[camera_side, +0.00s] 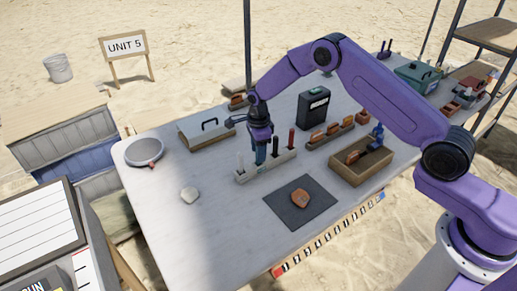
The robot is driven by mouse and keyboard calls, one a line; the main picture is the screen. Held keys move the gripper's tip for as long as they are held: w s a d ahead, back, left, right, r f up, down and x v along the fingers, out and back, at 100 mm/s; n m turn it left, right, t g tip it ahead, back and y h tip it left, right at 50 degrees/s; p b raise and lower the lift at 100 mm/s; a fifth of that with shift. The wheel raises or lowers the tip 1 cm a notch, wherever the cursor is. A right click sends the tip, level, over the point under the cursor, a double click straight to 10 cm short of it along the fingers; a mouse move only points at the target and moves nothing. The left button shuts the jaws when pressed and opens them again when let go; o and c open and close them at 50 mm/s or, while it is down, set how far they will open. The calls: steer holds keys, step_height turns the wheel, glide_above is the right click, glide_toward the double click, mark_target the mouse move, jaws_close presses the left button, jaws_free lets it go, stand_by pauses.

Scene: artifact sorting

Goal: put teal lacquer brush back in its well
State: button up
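My gripper (260,143) points down over the middle of the rack. It appears shut on the teal lacquer brush (260,156), which is upright beneath it. The brush's lower end is at the rack; I cannot tell how deep it sits in a well. The gripper hides the brush's top.
A dark mat (284,208) with an orange-brown piece (300,198) lies in front. A sieve (145,152) and pale stone (189,194) are left.

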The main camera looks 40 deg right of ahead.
step_height(320, 180, up, 12)
steer(key=s+a+r+n, duration=0.4)
steer(key=s+r+n, duration=0.2)
steer(key=s+n, duration=0.1)
steer(key=s+d+r+n, duration=0.1)
steer(key=s+r+n, duration=0.2)
steer(key=s+n, duration=0.75)
steer(key=s+d+r+n, duration=0.25)
steer(key=s+n, duration=0.45)
steer(key=s, duration=0.7)
steer(key=s+d+n, duration=0.6)
steer(key=s+n, duration=0.3)
steer(key=s, duration=0.2)
steer(key=shift+s+f, duration=0.35)
steer(key=shift+d, duration=0.1)
